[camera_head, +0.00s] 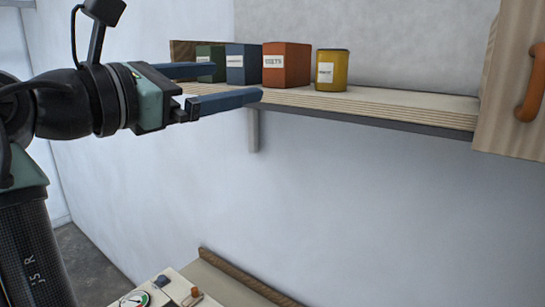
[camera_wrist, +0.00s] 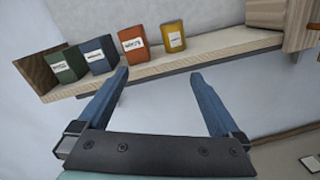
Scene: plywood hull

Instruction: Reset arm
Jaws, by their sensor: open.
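My gripper (camera_head: 232,86) is at the left of the head view, with its two blue fingers apart and nothing between them. It points right, in front of the left end of the wooden shelf (camera_head: 400,107). In the wrist view my gripper (camera_wrist: 163,82) also shows open and empty, with the shelf beyond the fingertips. My arm comes in from the left edge of the head view. The fingers partly cover the green and blue containers in the head view.
The shelf holds a green container (camera_wrist: 66,65), a blue container (camera_wrist: 97,54), an orange container (camera_wrist: 133,44) and a yellow container (camera_wrist: 173,37). A cabinet with an orange handle (camera_head: 530,84) is at right. Below is a panel with a gauge (camera_head: 135,299). The wall beneath the shelf is bare.

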